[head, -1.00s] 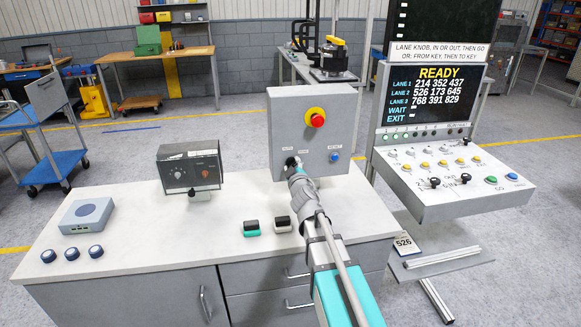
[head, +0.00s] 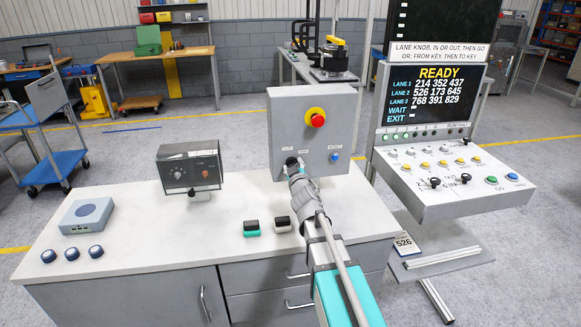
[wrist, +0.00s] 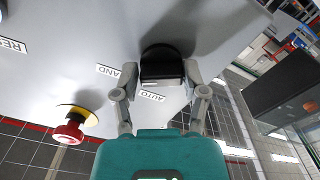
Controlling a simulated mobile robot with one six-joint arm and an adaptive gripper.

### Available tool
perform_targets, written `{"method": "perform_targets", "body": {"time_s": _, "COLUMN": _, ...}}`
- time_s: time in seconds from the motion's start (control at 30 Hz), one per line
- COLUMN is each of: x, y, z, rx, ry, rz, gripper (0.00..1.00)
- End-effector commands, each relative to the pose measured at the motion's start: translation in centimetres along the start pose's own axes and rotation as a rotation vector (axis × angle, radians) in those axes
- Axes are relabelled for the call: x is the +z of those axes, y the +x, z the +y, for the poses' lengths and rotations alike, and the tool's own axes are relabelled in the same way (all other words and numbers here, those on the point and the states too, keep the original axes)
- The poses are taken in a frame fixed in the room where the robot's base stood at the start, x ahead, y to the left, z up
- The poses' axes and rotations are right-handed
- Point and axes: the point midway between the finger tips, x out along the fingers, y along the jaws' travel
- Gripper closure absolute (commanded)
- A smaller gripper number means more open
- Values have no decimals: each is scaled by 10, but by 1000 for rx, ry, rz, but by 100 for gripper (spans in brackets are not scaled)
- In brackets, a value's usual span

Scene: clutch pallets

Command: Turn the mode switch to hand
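The grey control box (head: 290,110) stands at the back right of the white bench. In the head view, my gripper (head: 294,165) is at the lower left of the box face, and my arm partly hides the knob. Which label the knob points to is unclear.
A red emergency button (head: 317,120) on a yellow ring and a blue button (head: 335,157) are on the same box face. A dark-faced meter box (head: 190,167) stands to the left. A sloped console (head: 455,185) stands close on the right.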

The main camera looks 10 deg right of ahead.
Motion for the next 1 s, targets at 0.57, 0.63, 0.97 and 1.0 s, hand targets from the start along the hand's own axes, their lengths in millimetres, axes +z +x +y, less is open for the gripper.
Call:
{"method": "perform_targets", "body": {"time_s": 0.57, "x": -1, "y": -2, "z": -1, "rx": -1, "ry": -3, "rz": 3, "gripper": 14}}
{"method": "perform_targets", "body": {"time_s": 0.63, "x": -1, "y": -4, "z": -1, "rx": -1, "ry": -3, "rz": 3, "gripper": 14}}
{"method": "perform_targets", "body": {"time_s": 0.97, "x": -1, "y": -41, "z": 0, "rx": -1, "ry": -3, "rz": 2, "gripper": 14}}
{"method": "perform_targets", "body": {"time_s": 1.0, "x": -1, "y": -47, "z": 0, "rx": -1, "ry": -3, "rz": 2, "gripper": 14}}
